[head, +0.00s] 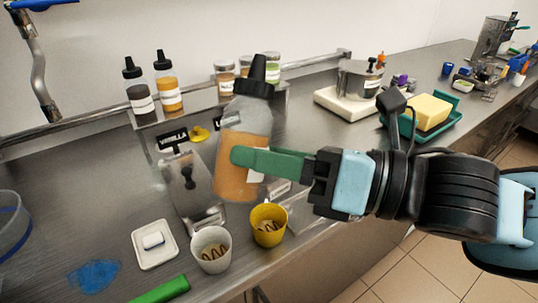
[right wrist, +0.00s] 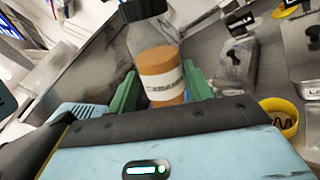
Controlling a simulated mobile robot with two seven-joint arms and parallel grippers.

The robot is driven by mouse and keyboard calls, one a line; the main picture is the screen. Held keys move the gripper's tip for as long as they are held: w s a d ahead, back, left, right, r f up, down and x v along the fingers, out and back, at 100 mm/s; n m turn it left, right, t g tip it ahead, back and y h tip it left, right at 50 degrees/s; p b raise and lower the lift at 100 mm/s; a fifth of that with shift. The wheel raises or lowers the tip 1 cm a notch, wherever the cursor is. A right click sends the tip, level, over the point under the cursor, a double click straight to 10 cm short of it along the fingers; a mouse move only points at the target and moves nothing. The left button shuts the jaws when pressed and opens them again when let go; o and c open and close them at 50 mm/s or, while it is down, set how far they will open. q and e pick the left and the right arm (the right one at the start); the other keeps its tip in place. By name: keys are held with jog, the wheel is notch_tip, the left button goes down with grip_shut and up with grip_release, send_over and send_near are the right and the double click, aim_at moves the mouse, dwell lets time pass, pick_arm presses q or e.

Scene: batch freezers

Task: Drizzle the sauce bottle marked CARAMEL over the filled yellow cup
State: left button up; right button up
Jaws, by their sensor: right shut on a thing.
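The sauce bottle (head: 246,125) is clear, with a black nozzle cap and caramel-brown sauce in its lower part. Its white label in the right wrist view (right wrist: 163,84) seems to read CARAMEL. My right gripper (head: 245,160) is shut on the bottle, with green fingers at its sides. The bottle is held nearly upright, nozzle up, above and behind the yellow cup. The yellow cup (head: 269,238) stands near the counter's front edge, with dark zigzag lines on its pale filling. It also shows at the right of the right wrist view (right wrist: 291,122). My left gripper is not in view.
A white cup (head: 211,262) with similar lines stands left of the yellow one. Two more sauce bottles (head: 168,84) stand on the back shelf. A white dish (head: 155,258), a blue smear (head: 95,275) and a bright green strip (head: 160,290) are at front left.

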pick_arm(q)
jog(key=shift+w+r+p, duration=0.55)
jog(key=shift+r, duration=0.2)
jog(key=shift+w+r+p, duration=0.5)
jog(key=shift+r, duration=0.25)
pick_arm(e)
jog(key=shift+r+n, duration=0.3)
jog(key=shift+n, duration=0.8)
jog(key=shift+r+n, duration=0.25)
jog(key=shift+n, duration=0.85)
jog(key=shift+r+n, duration=0.3)
jog(key=shift+n, duration=0.8)
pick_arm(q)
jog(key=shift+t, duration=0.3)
